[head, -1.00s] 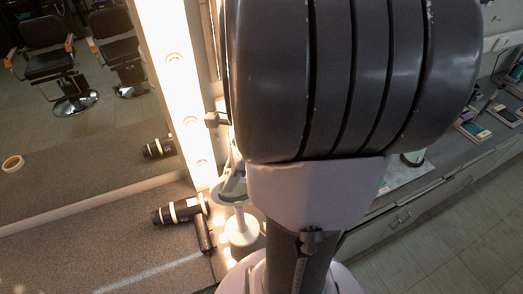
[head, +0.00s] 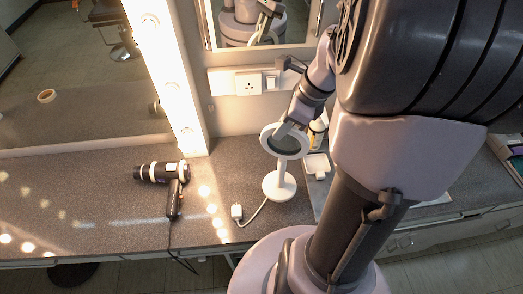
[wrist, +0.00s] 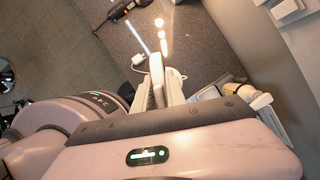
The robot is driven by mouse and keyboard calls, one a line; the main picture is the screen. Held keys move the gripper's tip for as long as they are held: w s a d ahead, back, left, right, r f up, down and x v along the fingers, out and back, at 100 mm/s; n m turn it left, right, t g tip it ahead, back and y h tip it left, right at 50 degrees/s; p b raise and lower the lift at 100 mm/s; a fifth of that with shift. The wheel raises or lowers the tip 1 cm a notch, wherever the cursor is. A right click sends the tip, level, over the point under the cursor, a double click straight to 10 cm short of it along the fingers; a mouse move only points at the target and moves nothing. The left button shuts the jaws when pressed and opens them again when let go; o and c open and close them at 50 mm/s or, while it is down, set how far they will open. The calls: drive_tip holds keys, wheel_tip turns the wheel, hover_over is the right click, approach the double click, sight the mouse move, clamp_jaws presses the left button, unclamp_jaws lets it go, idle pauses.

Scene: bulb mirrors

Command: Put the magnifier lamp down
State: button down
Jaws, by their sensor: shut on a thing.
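The white magnifier lamp (head: 280,186) stands upright on its round base at the grey counter, with its ring-shaped head above. I cannot tell for sure whether the base touches the counter. My gripper (head: 284,130) comes down from the upper right and is shut on the lamp's ring head. In the wrist view the white lamp (wrist: 157,78) shows narrow, nearly edge-on, at the gripper (wrist: 160,92). A white cord runs from the base to a plug (head: 237,212) on the counter.
A black hair dryer (head: 162,172) lies left of the lamp, its cord hanging over the front edge. A wall socket (head: 248,84) and a lit mirror frame (head: 165,65) are behind. Counter left of the dryer is clear.

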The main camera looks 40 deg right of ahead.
sight(273, 154)
wheel_tip(273, 154, down, 8)
drive_tip(key=shift+a+r+b, duration=0.1)
drive_tip(key=shift+r+b, duration=0.1)
drive_tip(key=shift+b, duration=0.95)
drive_tip(key=shift+f, duration=0.15)
drive_tip(key=c, duration=1.4)
unclamp_jaws()
drive_tip(key=shift+o, duration=0.2)
